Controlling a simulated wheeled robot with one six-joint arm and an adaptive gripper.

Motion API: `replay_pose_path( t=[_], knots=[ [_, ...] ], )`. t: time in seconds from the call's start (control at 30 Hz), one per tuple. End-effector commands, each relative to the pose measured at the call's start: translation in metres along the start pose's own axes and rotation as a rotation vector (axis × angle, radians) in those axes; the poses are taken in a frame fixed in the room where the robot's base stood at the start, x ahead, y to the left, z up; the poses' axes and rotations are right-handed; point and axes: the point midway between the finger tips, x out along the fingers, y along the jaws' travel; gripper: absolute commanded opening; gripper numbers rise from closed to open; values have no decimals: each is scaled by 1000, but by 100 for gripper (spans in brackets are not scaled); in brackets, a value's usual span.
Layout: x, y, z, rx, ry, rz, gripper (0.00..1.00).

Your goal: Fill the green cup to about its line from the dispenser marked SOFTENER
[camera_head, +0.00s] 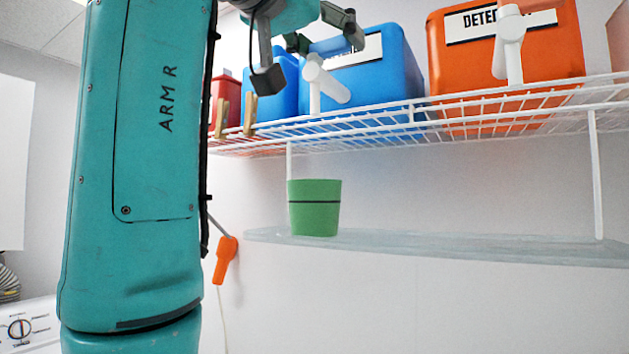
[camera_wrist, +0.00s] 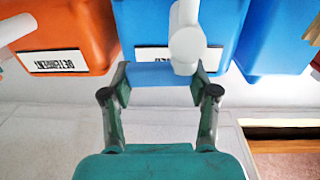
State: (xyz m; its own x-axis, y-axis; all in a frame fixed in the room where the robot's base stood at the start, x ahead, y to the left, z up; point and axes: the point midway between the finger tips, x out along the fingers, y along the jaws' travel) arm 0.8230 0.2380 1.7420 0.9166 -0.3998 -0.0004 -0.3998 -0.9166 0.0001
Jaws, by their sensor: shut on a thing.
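The green cup (camera_head: 314,215) stands upright on the glass shelf, with a dark line around it; its inside is hidden. Above it on the wire rack is a large blue dispenser (camera_head: 392,75) with a white tap (camera_head: 314,88). Its label (camera_head: 365,52) is mostly covered, so I cannot read SOFTENER on it. My gripper (camera_head: 325,40) is up in front of this label, above the tap. In the wrist view, my fingers close on a plain blue piece (camera_wrist: 160,74), its shape partly unclear against the blue dispenser behind. The white tap (camera_wrist: 187,45) shows just beyond. I see no stream.
An orange dispenser (camera_head: 550,45) marked DETERGENT is at right. Another blue container (camera_head: 284,97) and a red one (camera_head: 226,92) are at left on the wire rack (camera_head: 480,103). The glass shelf (camera_head: 450,242) is clear right of the cup. Wooden pegs (camera_head: 221,117) sit at the rack's left end.

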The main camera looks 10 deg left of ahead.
Motion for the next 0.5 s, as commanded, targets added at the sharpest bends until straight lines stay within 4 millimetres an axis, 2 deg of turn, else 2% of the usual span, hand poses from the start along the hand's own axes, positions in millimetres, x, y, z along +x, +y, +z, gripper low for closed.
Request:
replay_pose_path(
  t=[0.2,0.5],
  knots=[
    [3,0,0,0,0,-111,18],
    [2,0,0,-1,0,-123,18]
  ],
)
